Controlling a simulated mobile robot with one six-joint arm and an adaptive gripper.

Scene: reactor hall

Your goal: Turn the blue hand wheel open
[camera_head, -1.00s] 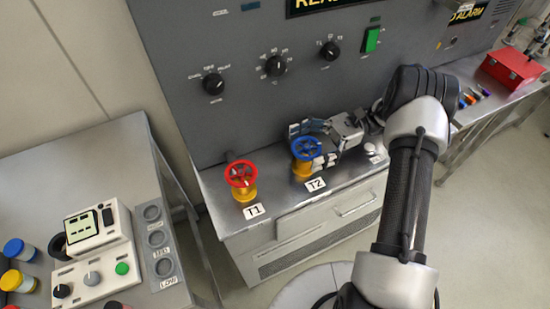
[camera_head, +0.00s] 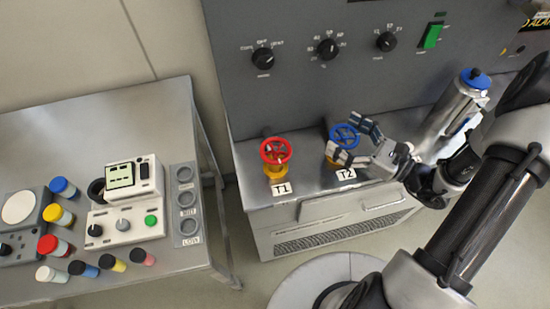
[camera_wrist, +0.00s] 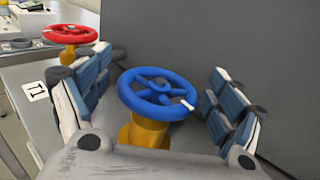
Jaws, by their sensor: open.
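The blue hand wheel (camera_head: 345,136) sits on a yellow valve body above the T2 label (camera_head: 346,174) on the metal bench. In the wrist view the blue wheel (camera_wrist: 158,93) lies between my two finger pads, with a white mark on its right rim and its yellow body (camera_wrist: 148,131) below. My gripper (camera_head: 356,138) is open, coming in from the right, with a finger on either side of the wheel. Gaps show between the pads and the rim in the wrist view. The fingers partly hide the valve body in the head view.
A red hand wheel (camera_head: 276,151) above the T1 label (camera_head: 282,188) stands left of the blue one. A grey panel (camera_head: 310,90) with knobs rises behind. A silver flask with a blue cap (camera_head: 475,78) stands right. A left table (camera_head: 110,116) holds a meter and several jars.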

